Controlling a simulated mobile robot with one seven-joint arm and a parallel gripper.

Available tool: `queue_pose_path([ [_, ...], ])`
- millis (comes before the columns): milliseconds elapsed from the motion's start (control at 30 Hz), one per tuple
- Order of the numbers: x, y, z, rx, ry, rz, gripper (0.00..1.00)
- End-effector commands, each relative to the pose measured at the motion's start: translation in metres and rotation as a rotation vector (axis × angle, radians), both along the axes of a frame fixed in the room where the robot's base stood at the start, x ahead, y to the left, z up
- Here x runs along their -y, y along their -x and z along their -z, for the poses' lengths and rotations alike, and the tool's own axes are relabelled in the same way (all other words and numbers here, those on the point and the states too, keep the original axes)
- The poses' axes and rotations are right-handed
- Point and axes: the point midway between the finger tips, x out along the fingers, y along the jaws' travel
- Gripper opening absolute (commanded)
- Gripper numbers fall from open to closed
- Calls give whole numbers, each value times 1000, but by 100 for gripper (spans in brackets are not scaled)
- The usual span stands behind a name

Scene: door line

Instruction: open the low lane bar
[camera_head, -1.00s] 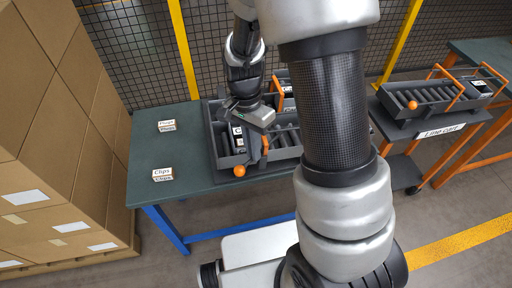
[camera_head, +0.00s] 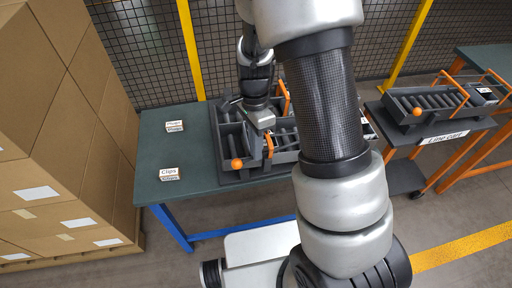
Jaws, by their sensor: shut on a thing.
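A grey roller tray (camera_head: 217,150) lies on the green-topped table. The low lane bar shows as an orange piece (camera_head: 269,146) at the tray's front, just below my gripper. An orange ball knob (camera_head: 236,163) sits left of it, at the tray's front left. My gripper (camera_head: 264,122) is low over the front of the tray, shut on the bar. Its fingertips are small and partly hidden, so the exact hold is unclear. Another orange bar (camera_head: 285,97) stands tilted further back. My own arm hides the tray's right part.
Small label blocks, Plugs (camera_head: 175,127) and Clips (camera_head: 169,173), stand on the table's left. Stacked cartons (camera_head: 60,130) rise at the left. A second roller tray (camera_head: 398,108) stands on a line cart at the right. A mesh fence is behind.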

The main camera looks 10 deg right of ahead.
Motion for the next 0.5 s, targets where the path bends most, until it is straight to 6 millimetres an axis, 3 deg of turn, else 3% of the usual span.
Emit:
queue_pose_path([
  [167,1,-2,-1,5,0,-1,0],
  [200,1,-2,-1,5,0,-1,13],
  [300,1,-2,-1,4,1,-1,26],
  [500,0,-2,0,4,1,-2,26],
])
